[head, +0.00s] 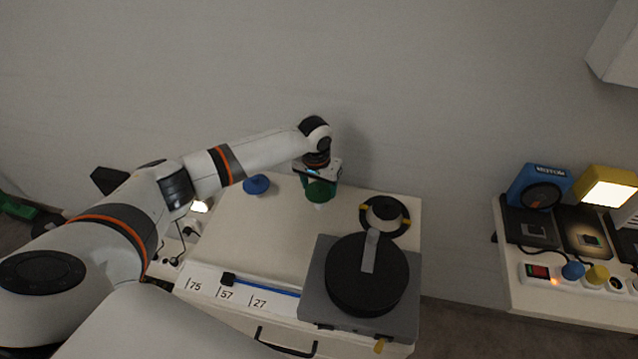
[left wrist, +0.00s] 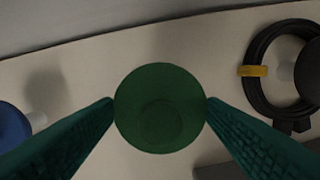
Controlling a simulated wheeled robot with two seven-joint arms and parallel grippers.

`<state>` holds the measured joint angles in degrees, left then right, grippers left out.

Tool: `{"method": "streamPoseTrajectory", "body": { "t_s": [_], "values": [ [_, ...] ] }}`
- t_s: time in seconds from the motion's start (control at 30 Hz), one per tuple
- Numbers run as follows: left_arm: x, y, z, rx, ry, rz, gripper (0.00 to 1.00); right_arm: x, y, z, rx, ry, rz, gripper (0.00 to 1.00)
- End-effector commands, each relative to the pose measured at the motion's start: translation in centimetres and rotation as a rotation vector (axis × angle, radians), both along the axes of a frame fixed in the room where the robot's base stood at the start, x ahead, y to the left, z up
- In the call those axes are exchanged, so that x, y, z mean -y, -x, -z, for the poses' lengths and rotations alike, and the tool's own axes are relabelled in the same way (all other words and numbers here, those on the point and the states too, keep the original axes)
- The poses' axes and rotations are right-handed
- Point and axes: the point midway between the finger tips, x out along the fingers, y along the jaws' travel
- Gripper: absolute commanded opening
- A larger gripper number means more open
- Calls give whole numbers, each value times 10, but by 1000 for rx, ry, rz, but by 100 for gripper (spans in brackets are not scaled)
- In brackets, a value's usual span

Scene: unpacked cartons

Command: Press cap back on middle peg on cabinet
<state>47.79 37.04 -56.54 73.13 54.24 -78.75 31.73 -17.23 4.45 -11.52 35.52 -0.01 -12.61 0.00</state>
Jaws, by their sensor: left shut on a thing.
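A round green cap (head: 321,191) is over the middle of the cabinet top (head: 285,230). My left gripper (head: 319,180) is shut on this cap from above. In the left wrist view the green cap (left wrist: 160,108) sits between the two green fingertips, touching both. A pale peg (head: 320,206) shows just under the cap in the head view. I cannot tell whether the cap is seated on it or held just above it. A blue cap (head: 256,184) is on the left peg, and it also shows in the left wrist view (left wrist: 12,128). My right gripper is not in view.
A black cable coil (head: 385,213) with yellow ties surrounds the right peg, which has a dark cap (left wrist: 312,75). A black disc (head: 366,280) on a grey base stands at the front right. A wall is close behind. A side table (head: 560,290) holds devices.

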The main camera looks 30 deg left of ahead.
Motion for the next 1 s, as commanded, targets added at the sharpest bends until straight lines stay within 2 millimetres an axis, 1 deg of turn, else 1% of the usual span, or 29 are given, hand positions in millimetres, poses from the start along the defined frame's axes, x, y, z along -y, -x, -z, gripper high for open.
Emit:
{"method": "streamPoseTrajectory", "body": {
  "t_s": [0.33, 1.0],
  "values": [
    [0, 0, 1, 0, 0, 0, 40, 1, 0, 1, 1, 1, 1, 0],
    [0, 0, 15, -1, 0, -1, 40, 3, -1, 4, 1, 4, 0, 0]
  ]
}}
